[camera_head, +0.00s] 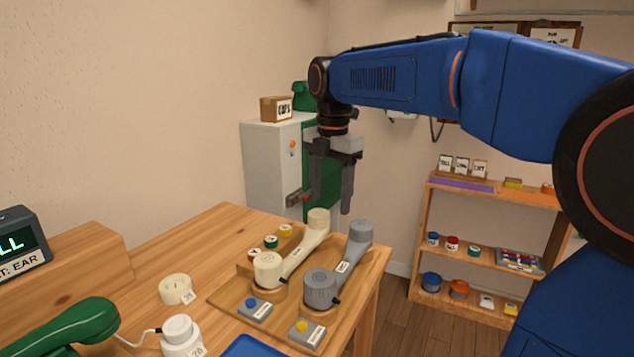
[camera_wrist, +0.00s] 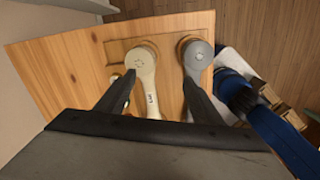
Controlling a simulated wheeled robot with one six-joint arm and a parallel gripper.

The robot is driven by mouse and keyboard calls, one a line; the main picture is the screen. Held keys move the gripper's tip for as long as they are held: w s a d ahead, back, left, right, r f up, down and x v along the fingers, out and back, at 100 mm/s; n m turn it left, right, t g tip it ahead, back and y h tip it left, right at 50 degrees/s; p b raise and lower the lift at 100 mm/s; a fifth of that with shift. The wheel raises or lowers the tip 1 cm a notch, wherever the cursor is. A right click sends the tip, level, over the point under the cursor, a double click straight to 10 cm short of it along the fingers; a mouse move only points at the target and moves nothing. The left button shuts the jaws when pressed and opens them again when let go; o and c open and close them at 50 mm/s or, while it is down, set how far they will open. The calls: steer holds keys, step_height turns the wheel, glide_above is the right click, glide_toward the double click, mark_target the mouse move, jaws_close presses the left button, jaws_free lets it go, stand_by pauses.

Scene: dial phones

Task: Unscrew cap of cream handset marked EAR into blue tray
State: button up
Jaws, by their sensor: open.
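The cream handset (camera_head: 294,259) lies on a wooden board, its near round cap (camera_head: 268,270) facing up with holes. A small white label sits on its handle; its text is too small to read in the head view. In the wrist view the cream handset (camera_wrist: 150,98) lies below and between my fingers. My gripper (camera_head: 331,207) is open and empty, pointing down above the far ends of the handsets and apart from them. The blue tray (camera_head: 252,347) shows only partly at the bottom edge of the head view.
A grey handset (camera_head: 321,288) lies close beside the cream one, to the right. Several small colored caps (camera_head: 271,242) sit behind. A green handset (camera_head: 70,327) and white parts lie left.

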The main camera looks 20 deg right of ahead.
mark_target(319, 213)
steer(key=w+n, duration=0.1)
steer(key=w+a+n, duration=0.1)
steer(key=w, duration=0.1)
steer(key=w+r+n, duration=0.1)
steer(key=shift+w+a+g, duration=0.15)
steer(key=shift+w+g, duration=0.05)
steer(key=shift+g, duration=0.1)
steer(key=shift+f, duration=3)
steer(key=m, duration=0.5)
steer(key=m, duration=0.5)
